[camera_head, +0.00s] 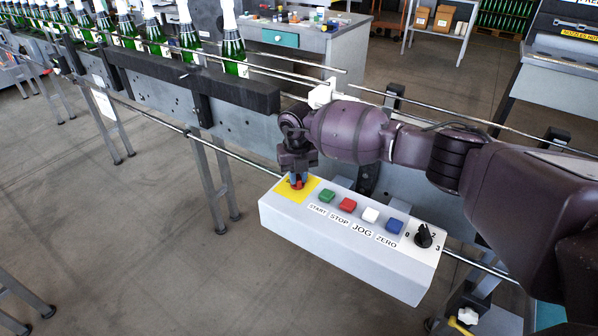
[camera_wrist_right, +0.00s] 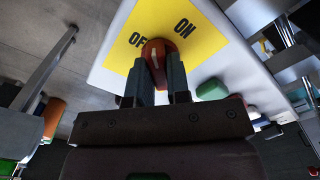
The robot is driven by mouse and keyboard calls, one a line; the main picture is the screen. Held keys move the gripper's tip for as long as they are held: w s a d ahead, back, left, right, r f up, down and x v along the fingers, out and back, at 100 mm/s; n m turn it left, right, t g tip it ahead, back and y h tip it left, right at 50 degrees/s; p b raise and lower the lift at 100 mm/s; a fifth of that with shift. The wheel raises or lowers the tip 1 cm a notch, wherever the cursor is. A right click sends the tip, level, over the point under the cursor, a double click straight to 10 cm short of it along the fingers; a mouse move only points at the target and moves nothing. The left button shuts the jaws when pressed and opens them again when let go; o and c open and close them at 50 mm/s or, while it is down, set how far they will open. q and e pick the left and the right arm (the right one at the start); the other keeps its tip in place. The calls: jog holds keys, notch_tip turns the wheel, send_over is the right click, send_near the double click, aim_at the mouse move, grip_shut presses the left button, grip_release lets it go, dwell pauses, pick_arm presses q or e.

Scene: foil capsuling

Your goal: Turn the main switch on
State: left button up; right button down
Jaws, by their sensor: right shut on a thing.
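The main switch, a red knob (camera_wrist_right: 157,47), sits on a yellow plate (camera_wrist_right: 205,55) that reads "ON" and, partly hidden, "OF". The plate (camera_head: 309,186) is at the left end of the white control box (camera_head: 335,243) in the head view. My right gripper (camera_wrist_right: 160,68) is shut on the red knob, one finger on each side. In the head view my right gripper (camera_head: 296,177) comes down on the knob from above and hides most of it. I cannot tell which label the knob points to. My left gripper is in neither view.
Right of the switch are a green START button (camera_head: 327,196), a red STOP button (camera_head: 347,205), a white JOG button (camera_head: 370,215), a blue ZERO button (camera_head: 394,226) and a black selector (camera_head: 423,236). Behind, green bottles (camera_head: 234,52) stand along a conveyor with metal rails.

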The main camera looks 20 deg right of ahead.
jog(key=shift+r+m+p, duration=0.3)
jog(key=shift+m+p, duration=0.3)
jog(key=shift+m, duration=0.3)
jog(key=shift+m+p, duration=0.6)
jog(key=shift+m, duration=0.4)
jog(key=shift+m+p, duration=0.3)
jog(key=shift+m, duration=0.1)
jog(key=m+p, duration=0.2)
jog(key=m, duration=0.1)
jog(key=shift+f, duration=0.15)
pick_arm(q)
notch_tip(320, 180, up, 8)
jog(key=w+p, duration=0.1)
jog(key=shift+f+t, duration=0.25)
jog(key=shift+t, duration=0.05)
pick_arm(e)
jog(key=shift+f+m, duration=0.1)
jog(key=shift+m, duration=0.9)
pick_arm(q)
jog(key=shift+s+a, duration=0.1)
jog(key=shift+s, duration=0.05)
pick_arm(e)
jog(key=c, duration=1.1)
grip_release()
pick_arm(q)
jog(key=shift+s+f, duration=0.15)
